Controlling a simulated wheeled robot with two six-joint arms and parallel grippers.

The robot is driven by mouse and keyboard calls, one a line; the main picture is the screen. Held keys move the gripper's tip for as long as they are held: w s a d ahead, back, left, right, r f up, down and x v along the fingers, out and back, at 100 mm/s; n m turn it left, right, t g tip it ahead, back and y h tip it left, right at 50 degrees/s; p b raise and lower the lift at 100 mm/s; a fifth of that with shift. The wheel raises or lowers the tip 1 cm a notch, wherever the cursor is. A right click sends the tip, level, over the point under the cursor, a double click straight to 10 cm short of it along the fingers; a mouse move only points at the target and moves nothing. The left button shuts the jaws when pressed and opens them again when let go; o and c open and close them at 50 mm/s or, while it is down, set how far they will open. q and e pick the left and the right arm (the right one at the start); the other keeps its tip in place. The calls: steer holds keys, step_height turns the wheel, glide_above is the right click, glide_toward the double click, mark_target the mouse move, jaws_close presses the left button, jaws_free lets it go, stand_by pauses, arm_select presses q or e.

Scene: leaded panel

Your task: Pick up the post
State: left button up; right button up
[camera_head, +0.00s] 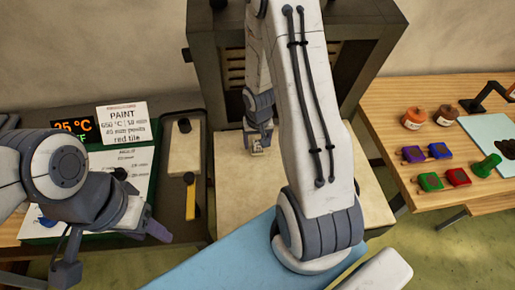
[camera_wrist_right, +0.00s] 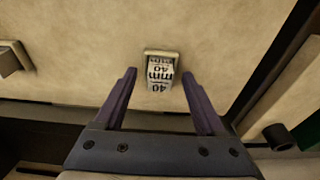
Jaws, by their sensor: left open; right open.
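In the right wrist view, a small pale post (camera_wrist_right: 160,72) with black "40 mm" lettering stands on a beige surface. My right gripper (camera_wrist_right: 158,98) is open, its two purple fingers apart on either side of the near end of the post. I see no finger touching it. In the head view my right arm reaches down to the beige slab (camera_head: 235,190) in front of the kiln; its gripper (camera_head: 258,147) is small there and partly hidden by the arm. My left gripper (camera_head: 143,213) is open and empty above the left bench.
The dark kiln (camera_head: 205,70) stands behind the slab. Another small block (camera_wrist_right: 12,60) is at the left of the wrist view. A paint sign (camera_head: 122,122) and a tray with a yellow-handled tool (camera_head: 190,200) are left. Jars (camera_head: 414,118) and coloured blocks (camera_head: 430,181) are on the right table.

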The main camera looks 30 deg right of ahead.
steer(key=shift+c, duration=0.3)
jaws_close()
